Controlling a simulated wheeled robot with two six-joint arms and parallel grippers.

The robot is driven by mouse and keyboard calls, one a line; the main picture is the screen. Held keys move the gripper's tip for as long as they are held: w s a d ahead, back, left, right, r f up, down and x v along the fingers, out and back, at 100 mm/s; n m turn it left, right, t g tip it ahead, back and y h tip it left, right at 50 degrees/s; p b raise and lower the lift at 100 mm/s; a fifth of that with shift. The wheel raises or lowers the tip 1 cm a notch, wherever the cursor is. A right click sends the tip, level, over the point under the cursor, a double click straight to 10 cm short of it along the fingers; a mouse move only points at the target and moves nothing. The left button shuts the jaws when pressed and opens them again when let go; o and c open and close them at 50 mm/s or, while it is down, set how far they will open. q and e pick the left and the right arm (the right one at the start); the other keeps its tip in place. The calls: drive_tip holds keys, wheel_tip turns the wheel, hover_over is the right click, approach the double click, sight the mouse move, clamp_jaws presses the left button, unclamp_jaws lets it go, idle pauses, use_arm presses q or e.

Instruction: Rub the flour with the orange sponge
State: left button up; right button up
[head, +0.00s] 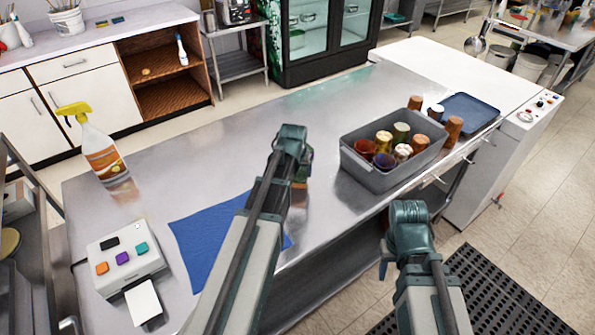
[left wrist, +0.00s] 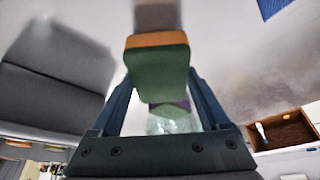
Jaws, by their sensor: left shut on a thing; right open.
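My left gripper (head: 297,165) is over the steel counter, between the blue cloth and the grey tub. It is shut on the orange sponge (left wrist: 157,41), which has a green layer and shows between the fingers (left wrist: 163,90) in the left wrist view. In the head view my gripper hides most of the sponge. I cannot tell whether the sponge touches the counter. I cannot make out the flour clearly in either view. My right gripper (head: 397,255) is open and empty, in front of the counter edge and below the tub.
The grey tub (head: 376,179) holds several cups; more cups and a blue tray (head: 470,113) stand behind it. A blue cloth (head: 205,236), a spray bottle (head: 103,152) and a white box with coloured buttons (head: 127,262) are on the left. The counter's back middle is clear.

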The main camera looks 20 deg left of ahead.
use_arm(q)
drive_tip(key=shift+r+p, duration=0.85)
drive_tip(key=shift+r, duration=0.35)
wheel_tip(320, 180, up, 3)
drive_tip(key=p, duration=0.3)
drive_tip(key=shift+r, duration=0.1)
